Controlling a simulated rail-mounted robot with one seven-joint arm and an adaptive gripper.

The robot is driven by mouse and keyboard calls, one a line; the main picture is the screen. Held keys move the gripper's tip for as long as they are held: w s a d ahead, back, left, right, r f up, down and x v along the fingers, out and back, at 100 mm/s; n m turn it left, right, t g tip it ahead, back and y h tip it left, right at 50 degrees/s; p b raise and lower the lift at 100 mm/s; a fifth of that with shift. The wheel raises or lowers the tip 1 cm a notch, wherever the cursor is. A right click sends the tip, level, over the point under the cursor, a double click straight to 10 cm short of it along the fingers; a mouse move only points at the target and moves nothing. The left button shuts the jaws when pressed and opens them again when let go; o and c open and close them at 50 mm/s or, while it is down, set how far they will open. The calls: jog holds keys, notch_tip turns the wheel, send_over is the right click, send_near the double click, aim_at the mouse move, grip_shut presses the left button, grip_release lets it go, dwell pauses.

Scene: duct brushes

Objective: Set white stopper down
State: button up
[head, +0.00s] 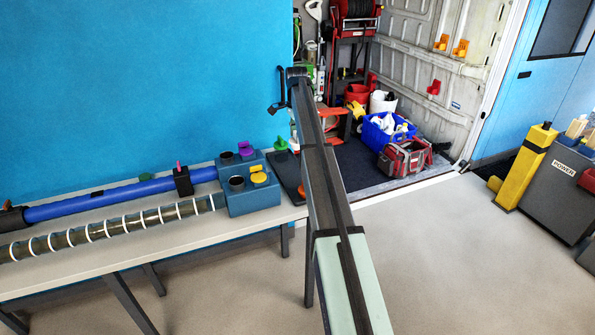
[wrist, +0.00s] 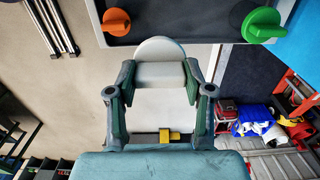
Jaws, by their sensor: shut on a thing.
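In the wrist view my gripper (wrist: 157,76) is shut on the white stopper (wrist: 159,49), which sits between the two fingers with its rounded disc pointing up the picture. Past the stopper is a dark tray (wrist: 200,18) with a pale rim. An orange stopper (wrist: 123,22) is on its left part and a green stopper (wrist: 261,24) on its right. The stopper's disc overlaps the tray's edge in the picture; I cannot tell whether they touch. In the head view my arm hides most of the gripper and part of the tray (head: 290,176) at the bench's right end.
The bench (head: 110,262) carries a blue duct (head: 120,200), a clear ringed duct (head: 110,228) and blue-grey blocks (head: 250,200) with purple and yellow stoppers, left of the tray. A blue wall (head: 140,80) stands behind. A blue crate (head: 385,137) and red bag (head: 404,158) lie on the floor beyond.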

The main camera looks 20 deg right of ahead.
aim_at(297, 145)
notch_tip(297, 145, down, 17)
jog(key=p, duration=0.4)
jog(key=shift+p, duration=0.3)
jog(key=shift+f, duration=0.1)
jog(key=o, duration=1.2)
jog(key=shift+c, duration=0.2)
notch_tip(297, 145, up, 12)
jog(key=b, duration=0.4)
